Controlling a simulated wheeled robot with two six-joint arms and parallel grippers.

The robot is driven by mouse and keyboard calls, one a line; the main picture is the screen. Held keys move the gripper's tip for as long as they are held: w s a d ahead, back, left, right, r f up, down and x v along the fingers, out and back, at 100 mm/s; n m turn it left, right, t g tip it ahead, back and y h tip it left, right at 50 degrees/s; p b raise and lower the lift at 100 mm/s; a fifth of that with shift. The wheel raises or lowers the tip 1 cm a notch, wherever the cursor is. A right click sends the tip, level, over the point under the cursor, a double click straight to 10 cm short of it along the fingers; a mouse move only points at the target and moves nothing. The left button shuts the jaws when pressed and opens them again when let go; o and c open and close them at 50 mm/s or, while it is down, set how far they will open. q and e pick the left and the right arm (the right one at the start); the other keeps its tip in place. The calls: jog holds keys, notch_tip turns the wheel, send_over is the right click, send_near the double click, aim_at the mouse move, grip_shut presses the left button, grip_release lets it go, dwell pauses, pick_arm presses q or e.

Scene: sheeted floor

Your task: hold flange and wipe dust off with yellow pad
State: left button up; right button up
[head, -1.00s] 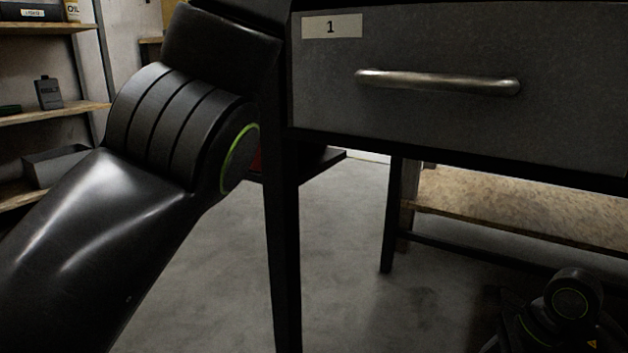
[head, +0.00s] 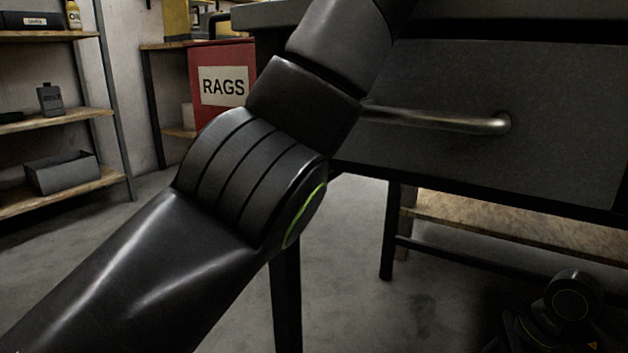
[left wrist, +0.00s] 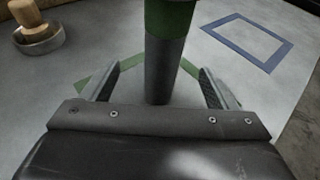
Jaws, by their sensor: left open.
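My left gripper (left wrist: 160,88) shows in the left wrist view with its two fingers spread wide and nothing clamped between them. A cylinder with a green upper part and a dark grey lower part (left wrist: 164,65) stands between and beyond the fingers, apart from both. Its top is cut off by the picture edge, so I cannot tell if it belongs to the flange. I cannot make out a flange or a yellow pad in either view. In the head view my left arm crosses in front of the workbench, and its gripper is out of the picture. My right gripper is not in view.
A blue square outline (left wrist: 250,42) and green marking (left wrist: 97,78) lie on the grey tabletop. A wooden-handled object sits in a round dish (left wrist: 42,40). The head view shows a drawer handle (head: 440,119), a red RAGS bin (head: 222,80) and shelves (head: 60,114).

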pick_arm(q)
jog(key=c, duration=1.7)
jog(key=o, duration=1.1)
